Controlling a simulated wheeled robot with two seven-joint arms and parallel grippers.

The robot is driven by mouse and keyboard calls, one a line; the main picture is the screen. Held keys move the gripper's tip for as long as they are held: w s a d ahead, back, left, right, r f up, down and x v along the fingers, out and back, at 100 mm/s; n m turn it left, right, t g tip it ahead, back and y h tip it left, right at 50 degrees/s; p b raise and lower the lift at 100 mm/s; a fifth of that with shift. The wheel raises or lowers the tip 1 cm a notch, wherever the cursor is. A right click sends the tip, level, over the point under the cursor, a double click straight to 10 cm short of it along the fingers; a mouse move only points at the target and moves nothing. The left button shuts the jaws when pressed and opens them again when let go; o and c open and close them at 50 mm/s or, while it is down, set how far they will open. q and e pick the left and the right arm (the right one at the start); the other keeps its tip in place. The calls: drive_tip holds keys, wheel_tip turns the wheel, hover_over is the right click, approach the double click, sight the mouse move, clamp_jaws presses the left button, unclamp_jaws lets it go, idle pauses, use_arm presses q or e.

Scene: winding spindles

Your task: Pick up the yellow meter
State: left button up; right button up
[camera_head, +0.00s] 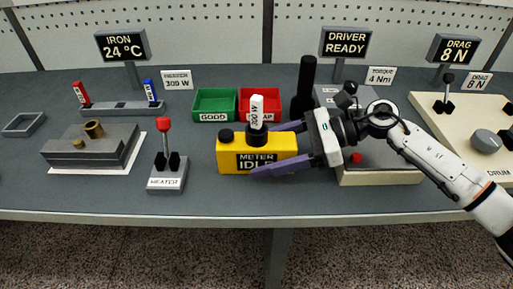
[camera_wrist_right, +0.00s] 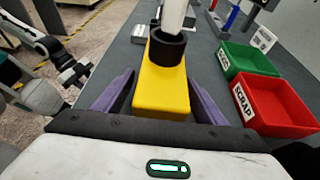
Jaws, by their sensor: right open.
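The yellow meter (camera_head: 230,158) sits on the grey bench near its front edge, labelled "METER IDLE". A white upright piece with lettering (camera_head: 257,108) stands in a black collar on its top, with a black knob beside it. My right gripper (camera_head: 265,150) reaches in from the right. Its purple fingers are open, one on the far side of the meter and one on the near side. In the right wrist view the yellow body (camera_wrist_right: 163,92) lies between the fingers, with gaps visible. A white and black arm at that view's left appears to be my left; its jaws are unclear.
Green (camera_head: 215,104) and red (camera_head: 260,92) trays stand just behind the meter. A heater switch (camera_head: 167,172) is to its left. A pale driver station (camera_head: 385,177) lies under my right arm. The bench front between heater and meter is clear.

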sight(266, 128)
drive_tip(key=shift+a+f, duration=0.1)
drive_tip(key=c, duration=1.3)
drive_tip(key=shift+r, duration=0.25)
wheel_tip(266, 128, up, 10)
drive_tip(key=shift+f+b, duration=0.15)
drive_tip(key=shift+b, duration=0.15)
